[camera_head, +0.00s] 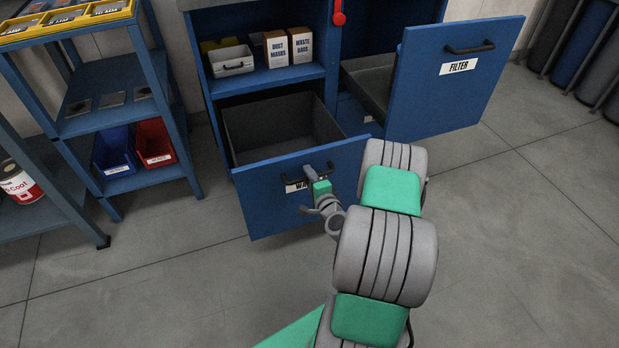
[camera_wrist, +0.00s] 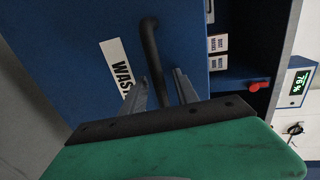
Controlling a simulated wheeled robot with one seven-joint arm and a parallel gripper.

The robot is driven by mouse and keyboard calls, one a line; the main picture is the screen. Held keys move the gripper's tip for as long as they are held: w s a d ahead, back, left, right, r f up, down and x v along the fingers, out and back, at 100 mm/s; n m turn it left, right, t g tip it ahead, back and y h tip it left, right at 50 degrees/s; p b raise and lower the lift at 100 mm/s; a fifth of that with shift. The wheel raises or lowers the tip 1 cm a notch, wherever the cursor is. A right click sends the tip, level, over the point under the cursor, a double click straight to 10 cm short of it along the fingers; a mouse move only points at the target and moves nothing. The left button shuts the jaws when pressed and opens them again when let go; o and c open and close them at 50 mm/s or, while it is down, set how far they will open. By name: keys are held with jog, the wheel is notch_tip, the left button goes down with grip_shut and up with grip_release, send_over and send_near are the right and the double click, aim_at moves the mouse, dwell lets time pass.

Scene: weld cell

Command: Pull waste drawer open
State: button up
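The waste drawer (camera_head: 268,207) is a blue-fronted drawer with a grey inside, standing well out from the cabinet. Its white label (camera_head: 292,187) is partly covered by my gripper; in the wrist view the label (camera_wrist: 121,66) reads "WAS", with the rest hidden. The dark bar handle (camera_wrist: 152,50) runs between my gripper's two grey fingers. My gripper (camera_wrist: 160,84) appears open around the handle, with gaps visible beside the bar. In the head view my gripper (camera_head: 319,175) is at the drawer front, where it hides much of the handle.
The filter drawer (camera_head: 445,85) also stands open, to the right of the waste drawer. Boxes labelled dust masks (camera_head: 276,50) and waste bags (camera_head: 301,46) sit on the cabinet shelf above. A blue rack (camera_head: 125,178) with bins stands left. Floor in front is clear.

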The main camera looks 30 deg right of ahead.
jog(key=p+v, duration=0.1)
jog(key=v, duration=0.6)
jog(key=shift+s, duration=0.4)
jog(key=shift+a+r, duration=0.1)
jog(key=shift+r, duration=0.05)
jog(key=w+a+r+n+g+y+p, duration=0.2)
jog(key=a+r+n+g+y+p, duration=0.15)
jog(key=a+r+n+p, duration=0.7)
jog(key=w+a+r+n+g+y+p, duration=0.25)
jog(key=a+r+n+y+p, duration=0.35)
jog(key=r, duration=0.7)
jog(key=s+a+r+n+g+h+p, duration=0.2)
jog(key=s+r+p, duration=0.4)
jog(key=s+r, duration=0.3)
jog(key=s+a+r+n+g+h+p, duration=0.2)
jog(key=s+r+p, duration=0.4)
jog(key=r, duration=0.9)
jog(key=s+a+g+h, duration=0.1)
jog(key=s+g+h, duration=0.1)
jog(key=s, duration=0.1)
jog(key=shift+s+d+r+h, duration=0.1)
jog(key=shift+r+h, duration=0.05)
jog(key=shift+h, duration=0.1)
